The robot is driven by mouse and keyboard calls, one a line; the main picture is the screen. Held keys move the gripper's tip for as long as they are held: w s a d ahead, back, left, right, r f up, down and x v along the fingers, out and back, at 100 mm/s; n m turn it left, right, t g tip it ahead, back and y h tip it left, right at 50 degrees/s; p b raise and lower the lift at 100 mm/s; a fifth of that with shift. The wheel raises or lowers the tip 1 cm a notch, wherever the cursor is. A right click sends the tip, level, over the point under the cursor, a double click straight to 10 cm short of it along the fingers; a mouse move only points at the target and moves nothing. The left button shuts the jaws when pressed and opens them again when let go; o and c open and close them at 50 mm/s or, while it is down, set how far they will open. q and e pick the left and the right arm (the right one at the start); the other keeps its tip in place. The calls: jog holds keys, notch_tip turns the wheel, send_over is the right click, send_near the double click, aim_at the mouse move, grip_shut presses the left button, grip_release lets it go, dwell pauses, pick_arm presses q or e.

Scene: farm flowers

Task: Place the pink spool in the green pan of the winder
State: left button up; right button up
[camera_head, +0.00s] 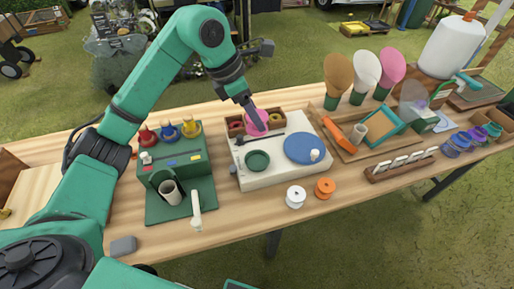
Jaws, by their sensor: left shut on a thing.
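The winder (245,181) is a white board on the table, with a green pan (257,160) at its left and a blue disc (303,148) at its right. My left gripper (252,111) reaches down from behind and is shut on the pink spool (255,124). The spool is at the middle of a brown tray (282,118) at the winder's back edge, behind the green pan. I cannot tell whether it is clear of the tray. The fingertips are small and partly hidden. The green pan looks empty. My right gripper is not in view.
A red spool (235,127) and a yellow one (275,117) sit beside the pink spool. A white spool (296,197) and an orange spool (325,188) stand in front of the winder. A green stand (180,171) is left; a wooden tray (345,150) is right.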

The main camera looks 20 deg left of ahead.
aim_at(254, 132)
pick_arm(q)
notch_tip(254, 132, down, 6)
jog(key=shift+s+r+p, duration=0.1)
jog(key=shift+s+p, duration=0.05)
jog(key=shift+p, duration=0.25)
notch_tip(254, 132, down, 8)
jog(key=shift+f+p, duration=0.1)
jog(key=shift+p, duration=0.6)
jog(key=shift+w+f, duration=0.1)
jog(key=shift+w, duration=0.15)
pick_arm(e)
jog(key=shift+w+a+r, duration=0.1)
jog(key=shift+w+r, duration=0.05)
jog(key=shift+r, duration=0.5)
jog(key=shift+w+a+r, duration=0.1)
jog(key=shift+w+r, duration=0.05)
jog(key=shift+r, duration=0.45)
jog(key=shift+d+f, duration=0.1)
pick_arm(q)
jog(key=o, duration=1.3)
jog(key=shift+f, duration=0.1)
jog(key=shift+o, duration=0.2)
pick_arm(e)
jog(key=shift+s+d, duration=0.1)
